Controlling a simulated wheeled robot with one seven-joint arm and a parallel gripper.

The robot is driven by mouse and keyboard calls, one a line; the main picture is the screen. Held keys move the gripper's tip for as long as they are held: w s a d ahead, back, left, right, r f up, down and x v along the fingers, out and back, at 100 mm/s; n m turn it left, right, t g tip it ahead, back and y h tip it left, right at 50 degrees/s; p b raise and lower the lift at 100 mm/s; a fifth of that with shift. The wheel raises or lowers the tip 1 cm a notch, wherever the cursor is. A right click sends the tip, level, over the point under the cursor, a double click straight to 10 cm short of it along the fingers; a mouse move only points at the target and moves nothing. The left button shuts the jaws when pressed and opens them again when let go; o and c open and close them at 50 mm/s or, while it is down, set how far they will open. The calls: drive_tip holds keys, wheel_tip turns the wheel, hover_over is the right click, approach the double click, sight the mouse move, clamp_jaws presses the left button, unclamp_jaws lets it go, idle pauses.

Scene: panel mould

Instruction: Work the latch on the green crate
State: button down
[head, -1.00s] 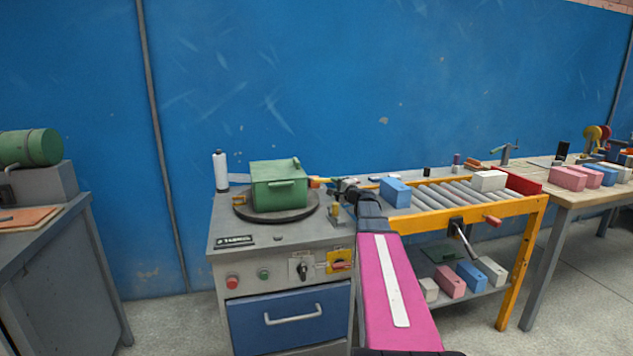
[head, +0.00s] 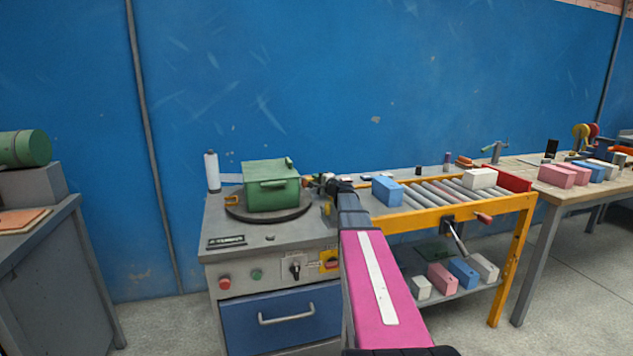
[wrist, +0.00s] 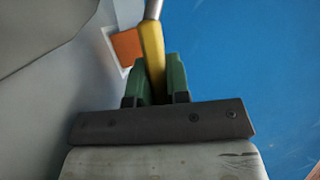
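A small red-orange piece (head: 305,182) lies between crate and gripper. In the wrist view, my green fingers (wrist: 155,80) stand close on both sides of a yellow bar (wrist: 152,50) on a grey rod. Whether they press on it, and whether it is the latch, I cannot tell.
A white bottle (head: 212,170) stands behind left of the crate. A yellow-framed roller table (head: 460,207) with blocks is to the right. Small upright fittings stand on the cabinet below my gripper. An orange square (wrist: 126,46) on white shows near the bar.

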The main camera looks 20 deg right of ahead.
sight(307, 178)
drive_tip(key=shift+r, duration=0.1)
drive_tip(key=shift+d+r+n+g, duration=0.25)
drive_tip(key=shift+r+n+g, duration=0.15)
drive_tip(key=shift+r+n, duration=0.65)
wheel_tip(307, 178, up, 2)
drive_tip(key=shift+r+n+g+h, duration=0.2)
drive_tip(key=shift+n+g+h, duration=0.25)
drive_tip(key=shift+n, duration=0.7)
drive_tip(key=shift+a+r+n+g+h, duration=0.15)
drive_tip(key=shift+r+n+g+h, duration=0.1)
drive_tip(key=shift+r+n, duration=0.55)
drive_tip(key=shift+a+r+n+h, duration=0.25)
drive_tip(key=shift+r+n, duration=0.25)
drive_tip(key=shift+r, duration=0.05)
drive_tip(key=shift+a+r+n+h, duration=0.25)
drive_tip(key=shift+r+n, duration=0.25)
drive_tip(key=shift+r, duration=0.05)
drive_tip(key=shift+a+r+n+g+h, duration=0.5)
drive_tip(key=shift+a+r+n+h, duration=0.15)
drive_tip(key=shift+r+n, duration=0.3)
drive_tip(key=shift+a+r+n+h, duration=0.5)
drive_tip(key=shift+a+n, duration=0.25)
drive_tip(key=shift+a, duration=0.1)
drive_tip(key=shift+a+r+n+h, duration=0.55)
drive_tip(key=shift+a+n, duration=0.2)
drive_tip(key=shift+a, duration=0.1)
drive_tip(key=shift+a+r+n+h, duration=0.5)
drive_tip(key=shift+a+n, duration=0.25)
drive_tip(key=shift+a, duration=0.1)
